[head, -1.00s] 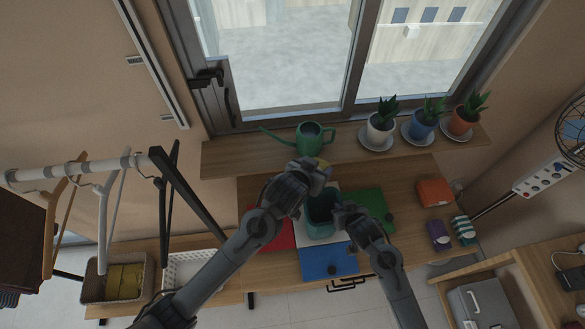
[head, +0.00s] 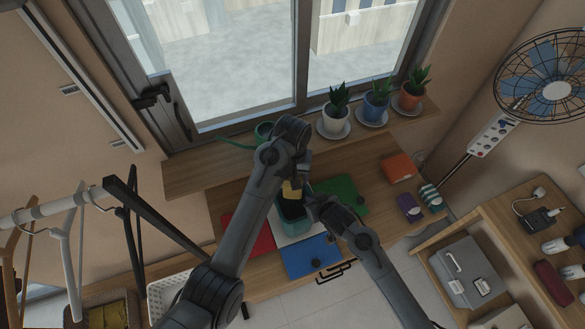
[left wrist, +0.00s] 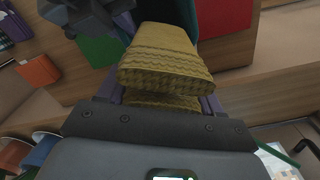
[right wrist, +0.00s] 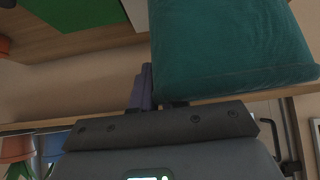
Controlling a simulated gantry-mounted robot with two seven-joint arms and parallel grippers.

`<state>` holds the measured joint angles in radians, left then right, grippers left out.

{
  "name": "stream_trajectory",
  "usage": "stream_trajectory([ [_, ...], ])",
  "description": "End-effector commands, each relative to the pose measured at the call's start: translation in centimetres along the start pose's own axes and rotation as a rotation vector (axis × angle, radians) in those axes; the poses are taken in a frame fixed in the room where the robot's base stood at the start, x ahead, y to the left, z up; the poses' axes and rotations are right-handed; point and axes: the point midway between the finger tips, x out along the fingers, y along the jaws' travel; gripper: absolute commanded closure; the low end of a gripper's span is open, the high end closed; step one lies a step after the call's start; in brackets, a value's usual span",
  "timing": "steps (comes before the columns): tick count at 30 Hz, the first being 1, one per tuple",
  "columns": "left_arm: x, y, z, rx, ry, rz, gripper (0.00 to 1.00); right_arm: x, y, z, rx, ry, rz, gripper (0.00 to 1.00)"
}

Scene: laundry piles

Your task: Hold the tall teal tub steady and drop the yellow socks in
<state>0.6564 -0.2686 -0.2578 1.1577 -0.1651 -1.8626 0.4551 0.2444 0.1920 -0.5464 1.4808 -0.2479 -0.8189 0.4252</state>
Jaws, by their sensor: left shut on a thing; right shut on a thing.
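The tall teal tub (head: 293,222) stands on the table among coloured squares, and its wall fills much of the right wrist view (right wrist: 230,45). My right gripper (head: 312,203) is shut on the tub's wall at its right side. The yellow socks (head: 291,190) hang over the tub's opening, held by my left gripper (head: 296,180). In the left wrist view the folded socks (left wrist: 170,60) are pinched between the fingers, with a bit of the tub beyond them. My left arm hides part of the tub's left side.
Red (head: 247,234), blue (head: 305,257) and green (head: 340,195) squares surround the tub. An orange folded item (head: 397,168) and a purple sock bundle (head: 408,206) lie to the right. A green watering can (head: 264,133) and potted plants (head: 336,110) stand on the sill shelf behind.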

Motion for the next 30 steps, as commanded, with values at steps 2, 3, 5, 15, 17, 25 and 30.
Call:
stream_trajectory([
  [2, 0.3, 0.0, 0.1, 0.0, -0.004, -0.001, 0.65, 0.1, 0.0, 0.1, -0.001, -0.003, 0.0, 1.0],
  [3, 0.5, 0.0, 0.1, 0.0, -0.004, -0.001, 0.65, 0.1, 0.0, 0.1, -0.001, -0.003, 0.0, 1.0],
  [5, 0.9, 0.0, 0.1, 0.0, -0.004, -0.001, 0.65, 0.1, 0.0, 0.1, -0.001, -0.003, 0.0, 1.0],
  [15, 3.4, 0.0, 0.1, 0.001, -0.002, -0.001, 0.65, 0.1, 0.0, 0.1, -0.001, -0.003, 0.0, 1.0],
  [17, 3.8, 0.0, 0.0, 0.0, -0.001, -0.001, 0.65, 0.1, 0.0, 0.1, -0.001, -0.003, 0.0, 1.0],
  [25, 5.6, 0.0, 0.0, 0.0, -0.002, -0.001, 0.65, 0.1, 0.0, 0.1, -0.001, -0.003, 0.0, 1.0],
  [30, 6.3, 0.0, 0.0, 0.0, -0.001, 0.0, 0.65, 0.1, 0.0, 0.1, -0.001, -0.003, 0.0, 1.0],
])
